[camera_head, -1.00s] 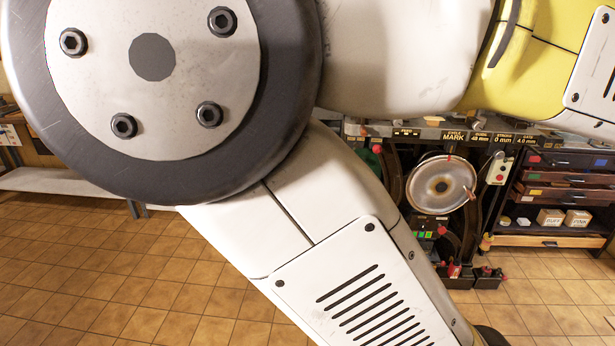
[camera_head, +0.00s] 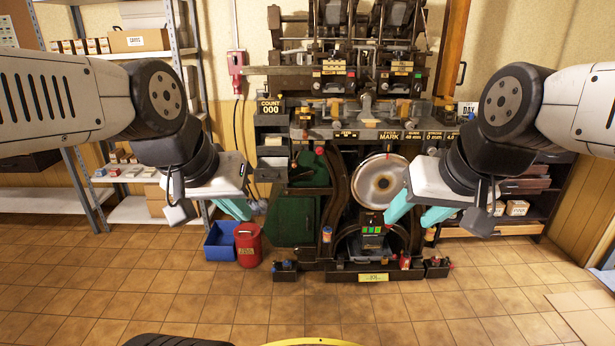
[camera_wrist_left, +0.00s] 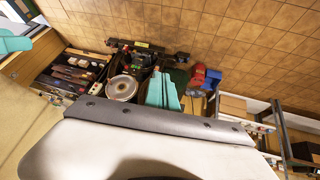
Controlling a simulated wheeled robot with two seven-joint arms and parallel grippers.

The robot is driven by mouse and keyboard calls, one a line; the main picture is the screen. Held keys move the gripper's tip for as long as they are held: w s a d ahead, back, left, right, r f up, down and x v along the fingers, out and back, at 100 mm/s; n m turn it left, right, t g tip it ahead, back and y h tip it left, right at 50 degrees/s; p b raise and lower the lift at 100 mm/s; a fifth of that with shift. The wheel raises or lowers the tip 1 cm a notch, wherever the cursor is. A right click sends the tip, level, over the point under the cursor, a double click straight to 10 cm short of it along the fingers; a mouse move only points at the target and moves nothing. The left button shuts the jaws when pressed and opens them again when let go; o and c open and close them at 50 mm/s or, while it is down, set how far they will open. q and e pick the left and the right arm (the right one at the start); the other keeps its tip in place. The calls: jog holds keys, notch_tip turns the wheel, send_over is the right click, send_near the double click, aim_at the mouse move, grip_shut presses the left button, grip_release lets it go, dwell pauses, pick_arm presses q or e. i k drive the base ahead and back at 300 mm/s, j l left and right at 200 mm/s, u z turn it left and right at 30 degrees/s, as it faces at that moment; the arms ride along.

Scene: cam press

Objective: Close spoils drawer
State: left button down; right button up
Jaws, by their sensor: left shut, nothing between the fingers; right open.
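At the foot of the press, a dark low drawer-like front (camera_head: 345,276) carries a small yellow label (camera_head: 373,277) that I cannot read. An opening with a grey-blue tray (camera_head: 371,254) shows just above it. I cannot tell for sure whether this is the spoils drawer or how far out it stands. My left gripper (camera_head: 247,208) has teal fingers and hangs in the air left of the press. Its shut, empty fingers also show in the left wrist view (camera_wrist_left: 162,92). My right gripper (camera_head: 416,214) is open and empty, in front of the press's right side, above the floor.
A red can (camera_head: 247,246) and a blue bin (camera_head: 221,241) stand on the floor left of the press. A round metal disc (camera_head: 380,182) is above the low opening. A dark cabinet (camera_head: 510,229) is at the right.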

aim_at(268, 169)
jog(key=i+u, duration=0.1)
jog(key=u, duration=0.3)
jog(key=i+j, duration=0.15)
jog(key=i, duration=0.25)
jog(key=i+j+z, duration=0.15)
jog(key=i, duration=0.3)
jog(key=i+j, duration=0.25)
jog(key=i, duration=0.15)
jog(key=i+j+z, duration=0.1)
jog(key=i+j, duration=0.15)
jog(key=i, duration=0.2)
